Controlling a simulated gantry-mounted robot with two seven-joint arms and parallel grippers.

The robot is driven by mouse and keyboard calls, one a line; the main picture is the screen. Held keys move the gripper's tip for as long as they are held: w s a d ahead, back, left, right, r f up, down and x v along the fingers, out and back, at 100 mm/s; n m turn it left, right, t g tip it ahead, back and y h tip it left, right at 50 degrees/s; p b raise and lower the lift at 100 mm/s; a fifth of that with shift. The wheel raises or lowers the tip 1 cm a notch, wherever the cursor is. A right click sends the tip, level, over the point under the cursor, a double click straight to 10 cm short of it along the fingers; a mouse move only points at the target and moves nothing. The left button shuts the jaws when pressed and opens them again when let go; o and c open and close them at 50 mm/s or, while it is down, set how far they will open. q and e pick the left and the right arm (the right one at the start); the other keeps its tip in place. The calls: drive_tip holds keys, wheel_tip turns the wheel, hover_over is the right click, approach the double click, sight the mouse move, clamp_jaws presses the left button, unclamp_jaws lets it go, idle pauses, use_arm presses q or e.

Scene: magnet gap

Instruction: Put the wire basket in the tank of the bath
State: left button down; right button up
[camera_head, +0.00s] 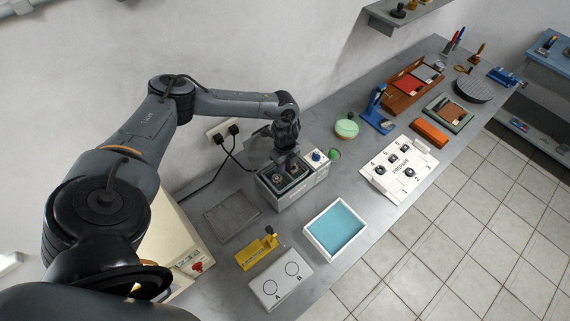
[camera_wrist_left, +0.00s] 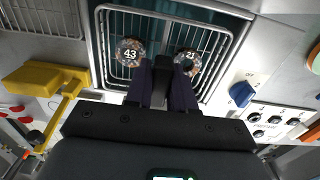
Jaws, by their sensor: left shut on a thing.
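The bath (camera_head: 300,194) is a grey box with an open tank, standing near the wall. The wire basket (camera_head: 299,186) is at the tank opening, with two round parts in it. In the left wrist view the basket (camera_wrist_left: 115,22) holds round pieces marked 43 (camera_wrist_left: 130,52) and 21 (camera_wrist_left: 188,62). Teal shows around its far side. My left gripper (camera_head: 287,162) is above the tank, pointing down. In the left wrist view its fingers (camera_wrist_left: 162,80) are shut on the basket's near middle. I cannot tell whether the basket touches the tank floor. My right gripper is out of view.
A blue knob (camera_wrist_left: 240,94) is on the bath's panel. A grey mesh rack (camera_head: 231,215) lies left of the bath. A yellow stand (camera_head: 257,250), a white A/B plate (camera_head: 281,280) and a blue-floored tray (camera_head: 336,230) are in front. Black cables (camera_head: 215,172) run behind.

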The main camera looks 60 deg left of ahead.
use_arm(q)
drive_tip(key=shift+f, duration=0.3)
drive_tip(key=shift+f, duration=0.3)
drive_tip(key=c, duration=1)
unclamp_jaws()
drive_tip(key=shift+f, duration=0.1)
drive_tip(key=shift+o, duration=0.2)
